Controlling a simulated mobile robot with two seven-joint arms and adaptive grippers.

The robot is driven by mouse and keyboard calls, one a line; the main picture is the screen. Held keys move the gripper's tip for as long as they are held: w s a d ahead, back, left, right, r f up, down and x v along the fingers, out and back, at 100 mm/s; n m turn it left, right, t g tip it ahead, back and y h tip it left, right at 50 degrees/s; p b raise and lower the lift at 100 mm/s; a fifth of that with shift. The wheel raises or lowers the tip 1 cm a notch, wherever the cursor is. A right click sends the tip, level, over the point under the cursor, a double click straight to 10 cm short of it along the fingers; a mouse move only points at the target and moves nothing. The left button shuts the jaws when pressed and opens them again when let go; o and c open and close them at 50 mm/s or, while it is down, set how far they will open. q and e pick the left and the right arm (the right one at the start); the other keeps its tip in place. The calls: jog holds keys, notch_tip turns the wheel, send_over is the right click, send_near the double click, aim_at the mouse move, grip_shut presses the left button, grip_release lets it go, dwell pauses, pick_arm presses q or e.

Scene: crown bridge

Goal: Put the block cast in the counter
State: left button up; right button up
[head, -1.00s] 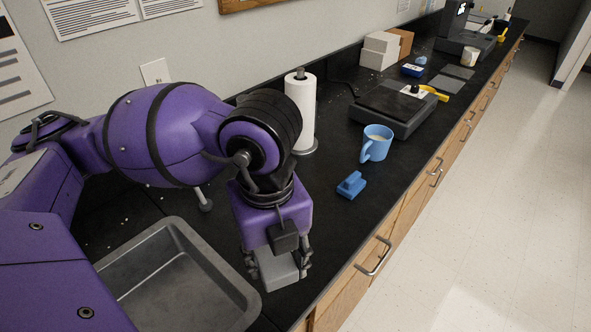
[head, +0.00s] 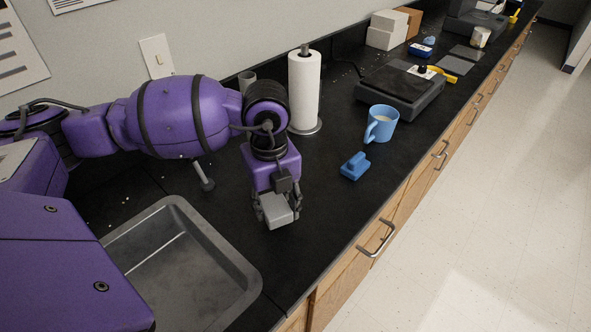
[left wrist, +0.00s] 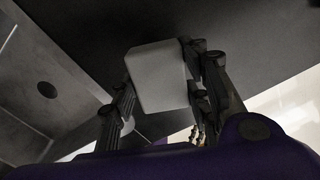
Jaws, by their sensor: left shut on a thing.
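The block cast, a pale grey block (head: 280,211), is between the fingers of my left gripper (head: 277,208) in the head view. The gripper is shut on it and points down over the black counter (head: 330,215), just right of the sink. In the left wrist view the block (left wrist: 157,78) shows between the dark fingers of the gripper (left wrist: 160,95), with the dark counter surface beyond it. I cannot tell whether the block touches the counter. My right gripper is not in view.
The metal sink (head: 185,265) lies left of the gripper. A blue block-like item (head: 354,167), a blue mug (head: 381,124) and a paper towel roll (head: 304,92) stand to the right and behind. A dark flat device (head: 400,92) is farther back. Counter between gripper and blue item is clear.

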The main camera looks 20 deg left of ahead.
aim_at(275, 212)
pick_arm(q)
jog(key=shift+w+a+f, duration=0.1)
jog(key=shift+f, duration=0.8)
jog(key=shift+w+a+f, duration=0.1)
jog(key=shift+f, duration=0.8)
jog(key=shift+d+f, duration=0.1)
jog(key=o, duration=1.3)
jog(key=shift+o, duration=0.2)
notch_tip(275, 212, up, 12)
jog(key=shift+f, duration=0.15)
jog(key=shift+r, duration=0.3)
